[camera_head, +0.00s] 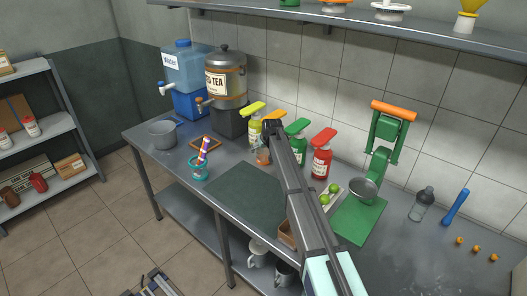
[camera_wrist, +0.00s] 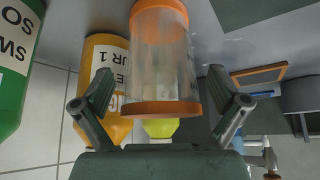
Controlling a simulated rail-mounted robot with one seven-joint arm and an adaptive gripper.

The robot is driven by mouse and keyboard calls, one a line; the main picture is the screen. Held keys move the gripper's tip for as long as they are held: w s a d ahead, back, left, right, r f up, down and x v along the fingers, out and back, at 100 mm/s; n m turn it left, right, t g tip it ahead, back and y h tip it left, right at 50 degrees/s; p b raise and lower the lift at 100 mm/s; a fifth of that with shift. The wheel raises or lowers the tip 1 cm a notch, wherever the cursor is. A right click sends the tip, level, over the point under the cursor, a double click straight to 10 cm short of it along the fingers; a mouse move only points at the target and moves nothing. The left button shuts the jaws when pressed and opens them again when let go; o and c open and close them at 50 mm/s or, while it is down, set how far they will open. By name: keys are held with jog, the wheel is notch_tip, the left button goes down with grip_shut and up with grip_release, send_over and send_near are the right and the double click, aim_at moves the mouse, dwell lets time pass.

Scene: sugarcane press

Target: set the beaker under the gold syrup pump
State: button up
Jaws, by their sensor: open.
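The beaker, clear with orange rims, stands on the counter in front of the syrup bottles (camera_head: 263,157). In the wrist view the beaker (camera_wrist: 160,58) fills the middle, between the fingers of my gripper (camera_wrist: 160,88). The fingers are open, with a visible gap on each side of the beaker. In the head view my gripper (camera_head: 268,138) is at the bottles, partly covering the beaker. The gold syrup pump (camera_head: 273,116) shows mainly its orange top there; the arm hides its body. Its gold bottle (camera_wrist: 104,60) shows beside and behind the beaker in the wrist view.
A yellow bottle (camera_head: 253,130) stands left of the gold one; green (camera_head: 297,145) and red (camera_head: 320,162) bottles stand to its right. The wall is close behind.

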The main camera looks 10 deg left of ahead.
jog(key=b+v, duration=0.1)
jog(key=v, duration=0.5)
